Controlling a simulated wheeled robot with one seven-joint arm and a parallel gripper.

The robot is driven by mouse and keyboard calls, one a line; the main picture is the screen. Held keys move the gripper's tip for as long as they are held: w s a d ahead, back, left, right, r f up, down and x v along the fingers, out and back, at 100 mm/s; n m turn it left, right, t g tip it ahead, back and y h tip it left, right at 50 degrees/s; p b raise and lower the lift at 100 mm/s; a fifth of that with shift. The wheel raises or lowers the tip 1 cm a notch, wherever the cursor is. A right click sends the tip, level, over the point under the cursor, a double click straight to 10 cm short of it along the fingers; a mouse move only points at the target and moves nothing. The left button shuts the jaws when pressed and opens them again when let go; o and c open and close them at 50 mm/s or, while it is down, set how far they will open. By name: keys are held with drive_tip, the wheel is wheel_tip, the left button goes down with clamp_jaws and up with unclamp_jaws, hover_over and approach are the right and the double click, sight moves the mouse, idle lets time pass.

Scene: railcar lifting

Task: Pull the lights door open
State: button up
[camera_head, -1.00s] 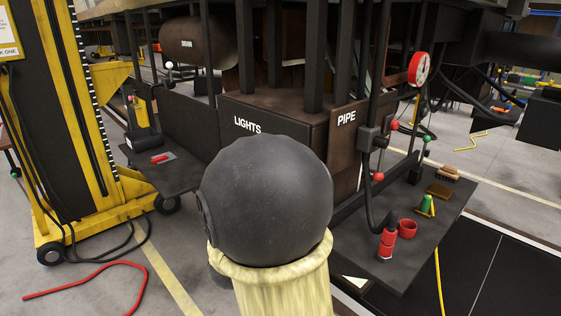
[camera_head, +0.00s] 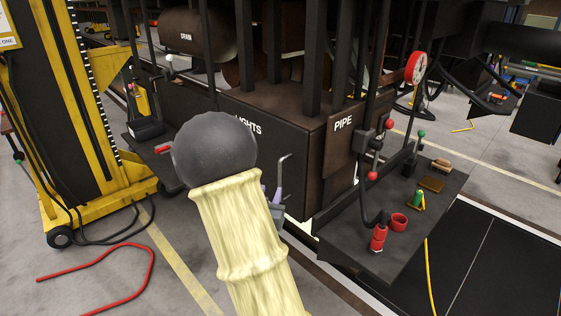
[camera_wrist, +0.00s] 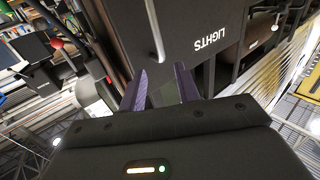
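The lights door (camera_head: 285,150) is a dark panel marked LIGHTS on the railcar's side. In the head view it looks flush with the box, and my arm hides its left part. In the wrist view the door (camera_wrist: 190,20) appears upside down, with a thin grey bar handle (camera_wrist: 153,28) on it. The bent handle also shows in the head view (camera_head: 281,172). My gripper (camera_wrist: 160,72) has two purple fingers, apart with a gap between them. The handle's end lies just ahead of the gap; I cannot tell if it is between the fingertips.
A brown panel marked PIPE (camera_head: 341,150) stands to the right. A dark shelf (camera_head: 400,245) there holds a red cup, a red cylinder and other small items. A yellow lift column (camera_head: 75,120) stands at left. A red hose (camera_head: 140,250) lies on the floor.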

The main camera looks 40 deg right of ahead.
sight(279, 170)
drive_tip(key=p+x, duration=0.6)
drive_tip(key=x, duration=0.6)
drive_tip(key=shift+w+d+p, duration=0.1)
drive_tip(key=shift+w+p, duration=0.15)
drive_tip(key=shift+p, duration=0.1)
drive_tip(key=shift+s, duration=0.1)
drive_tip(key=shift+d, duration=0.1)
clamp_jaws()
